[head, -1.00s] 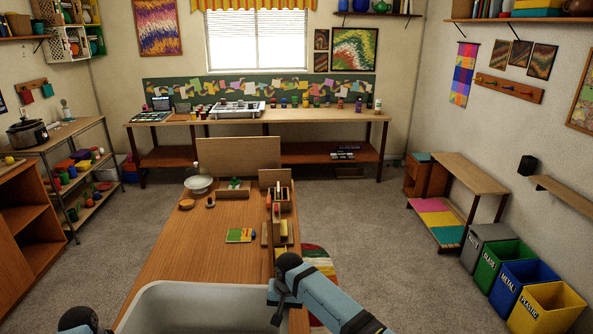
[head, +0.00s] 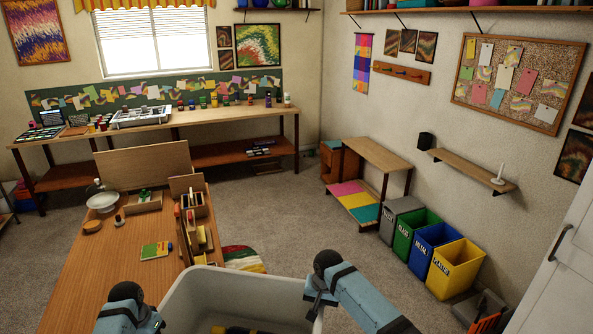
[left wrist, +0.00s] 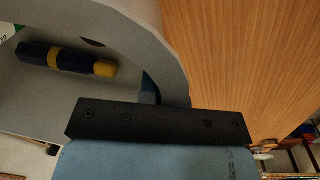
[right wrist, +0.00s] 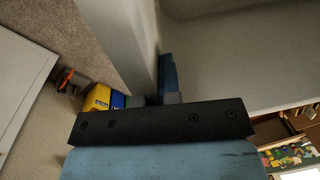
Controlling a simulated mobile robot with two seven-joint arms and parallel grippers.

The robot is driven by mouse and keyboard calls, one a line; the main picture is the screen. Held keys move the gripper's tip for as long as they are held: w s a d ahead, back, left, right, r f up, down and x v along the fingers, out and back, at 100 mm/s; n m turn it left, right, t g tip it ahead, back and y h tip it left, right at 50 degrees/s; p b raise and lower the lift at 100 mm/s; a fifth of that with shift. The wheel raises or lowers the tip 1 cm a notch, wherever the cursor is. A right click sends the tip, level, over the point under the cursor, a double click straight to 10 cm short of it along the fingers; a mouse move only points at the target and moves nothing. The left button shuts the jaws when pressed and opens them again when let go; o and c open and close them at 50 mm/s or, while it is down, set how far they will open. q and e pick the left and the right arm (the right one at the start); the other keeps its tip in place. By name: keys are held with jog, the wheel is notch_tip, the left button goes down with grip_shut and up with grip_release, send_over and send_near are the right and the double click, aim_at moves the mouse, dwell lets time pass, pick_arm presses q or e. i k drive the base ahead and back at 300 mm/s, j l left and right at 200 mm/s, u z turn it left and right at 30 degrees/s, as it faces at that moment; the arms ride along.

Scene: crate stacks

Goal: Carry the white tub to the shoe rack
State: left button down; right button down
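The white tub (head: 240,283) is at the bottom middle of the head view, by the table's near right end. My left gripper (head: 152,318) is at its left side and my right gripper (head: 316,298) at its right side. Both seem shut on its walls; the fingertips are partly hidden. The tub wall shows in the left wrist view (left wrist: 165,45) and the right wrist view (right wrist: 125,40). A dark blue and yellow object (left wrist: 65,58) lies inside. A low wooden rack (head: 378,153) with coloured panels on its lower shelf, probably the shoe rack, stands by the right wall.
A wooden table (head: 125,245) with trays and a bowl (head: 103,202) is at left. Grey, green, blue and yellow bins (head: 453,268) line the right wall. A white cabinet (head: 565,275) stands at far right. Carpet (head: 290,215) is clear between table and rack.

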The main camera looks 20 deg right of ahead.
aim_at(373, 154)
jog(key=z, duration=3.55)
jog(key=i+z, duration=0.3)
jog(key=i+u, duration=0.5)
jog(key=u, duration=0.2)
jog(key=i+u, duration=0.2)
jog(key=u, duration=0.2)
jog(key=i+u, duration=0.2)
jog(key=u, duration=0.15)
jog(key=i+u, duration=0.2)
jog(key=u, duration=0.2)
jog(key=i+u, duration=0.2)
jog(key=u, duration=0.2)
